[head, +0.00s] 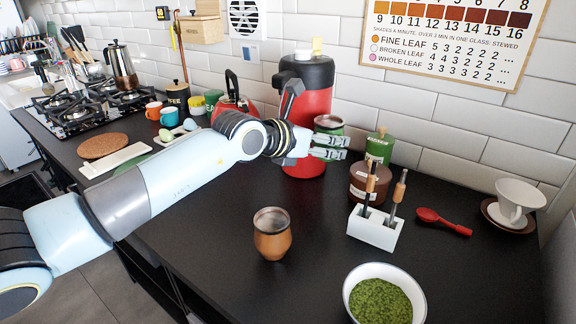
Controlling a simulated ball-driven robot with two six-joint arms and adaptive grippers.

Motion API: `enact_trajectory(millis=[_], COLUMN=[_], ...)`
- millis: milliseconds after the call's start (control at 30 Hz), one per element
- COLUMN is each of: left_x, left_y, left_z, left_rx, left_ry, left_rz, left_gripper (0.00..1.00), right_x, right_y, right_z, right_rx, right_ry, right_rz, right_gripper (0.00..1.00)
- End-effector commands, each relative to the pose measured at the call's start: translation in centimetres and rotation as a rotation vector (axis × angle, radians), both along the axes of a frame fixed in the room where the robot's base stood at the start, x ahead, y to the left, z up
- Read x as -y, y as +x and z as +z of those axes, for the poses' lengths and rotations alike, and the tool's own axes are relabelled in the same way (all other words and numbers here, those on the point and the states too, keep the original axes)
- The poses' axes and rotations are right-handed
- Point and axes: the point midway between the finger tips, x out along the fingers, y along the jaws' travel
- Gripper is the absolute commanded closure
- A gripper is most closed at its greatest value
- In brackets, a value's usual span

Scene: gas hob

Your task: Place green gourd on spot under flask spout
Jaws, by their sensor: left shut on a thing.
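The green gourd (329,127) has a metal rim and shows just above and behind my left gripper's fingers, in front of the right side of the flask. My left gripper (341,147) is shut on it; the fingers hide its lower part, and I cannot tell whether it touches the counter. The red and black flask (313,82) stands upright against the tiled wall, partly hidden by my left arm. My right gripper is not in view.
A brown gourd (272,240) stands in the front middle. A white bowl of green leaf (417,294), a white holder (374,234) with straws, a brown jar (357,190) and a green canister (380,148) stand to the right. A red spoon (443,221) lies farther right. The front-left counter is clear.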

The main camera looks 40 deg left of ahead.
Motion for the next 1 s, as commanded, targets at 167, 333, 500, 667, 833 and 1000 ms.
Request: enact_trajectory(millis=[167,333,500,667,833,1000], left_x=[-4.1,-7.8,-9.8,-10.2,-10.2,-10.2], left_y=[-1.5,-2.9,-3.7,-3.8,-3.8,-3.8], left_z=[-3.0,-5.6,-6.7,-7.4,-10.3,-10.7], left_rx=[-0.008,-0.006,-0.003,-0.002,-0.003,-0.001], left_ry=[0.009,0.008,0.005,0.003,0.001,0.001], left_rz=[0.002,-0.001,0.0,0.0,0.001,0.0], left_gripper=[0.71,0.71,0.71,0.71,0.71,0.71], right_x=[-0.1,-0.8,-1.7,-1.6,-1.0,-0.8], right_y=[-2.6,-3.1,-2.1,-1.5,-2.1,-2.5], right_z=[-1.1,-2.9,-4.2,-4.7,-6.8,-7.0], right_rx=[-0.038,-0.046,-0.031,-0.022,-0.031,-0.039], right_ry=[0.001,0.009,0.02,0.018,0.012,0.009], right_rz=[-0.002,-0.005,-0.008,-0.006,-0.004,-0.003], right_gripper=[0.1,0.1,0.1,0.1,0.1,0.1])
